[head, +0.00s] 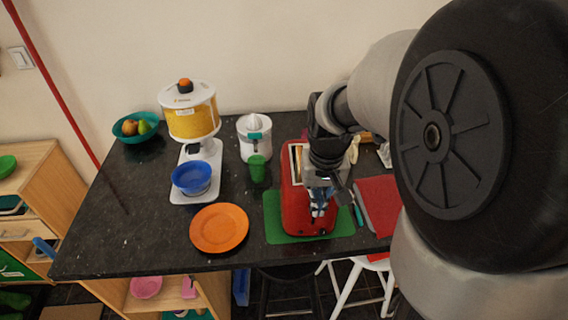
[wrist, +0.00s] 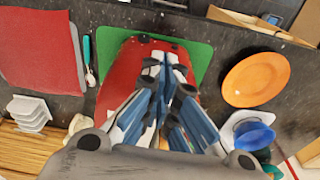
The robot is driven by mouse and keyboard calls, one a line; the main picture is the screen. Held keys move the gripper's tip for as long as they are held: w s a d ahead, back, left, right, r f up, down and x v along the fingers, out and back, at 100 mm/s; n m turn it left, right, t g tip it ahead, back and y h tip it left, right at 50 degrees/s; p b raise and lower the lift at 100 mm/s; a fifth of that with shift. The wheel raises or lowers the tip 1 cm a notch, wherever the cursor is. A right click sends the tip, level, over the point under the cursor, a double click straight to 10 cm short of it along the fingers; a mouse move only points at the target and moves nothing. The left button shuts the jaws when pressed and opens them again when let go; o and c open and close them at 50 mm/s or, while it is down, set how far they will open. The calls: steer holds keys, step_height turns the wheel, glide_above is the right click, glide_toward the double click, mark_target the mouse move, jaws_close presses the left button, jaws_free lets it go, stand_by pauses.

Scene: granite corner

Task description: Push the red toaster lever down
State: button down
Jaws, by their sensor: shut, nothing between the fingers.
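The red toaster (head: 293,207) stands on a green mat (head: 345,224) near the front edge of the dark counter. In the wrist view, the toaster (wrist: 122,72) is partly covered by my fingers. My gripper (head: 318,212) is shut and empty, pointing down over the toaster's front end. Its fingertips also show in the wrist view (wrist: 163,68), close to the toaster's dark-spotted end. I cannot make out the lever; my fingers may hide it. I cannot tell whether the fingertips touch the toaster.
An orange plate (head: 219,228) lies left of the mat. A green cup (head: 257,168), a white juicer (head: 254,140) and a cereal dispenser (head: 191,115) with a blue bowl (head: 192,178) stand behind it. A red book-like item (head: 378,204) lies right of the mat.

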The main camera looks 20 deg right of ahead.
step_height(320, 180, down, 6)
steer(key=s+a+b, duration=0.1)
steer(key=s+b, duration=0.2)
steer(key=b, duration=0.1)
stand_by(0.9)
steer(key=shift+w+r, duration=0.1)
step_height(320, 180, up, 12)
steer(key=s, duration=0.1)
steer(key=shift+a, duration=0.2)
steer(key=shift+s, duration=0.1)
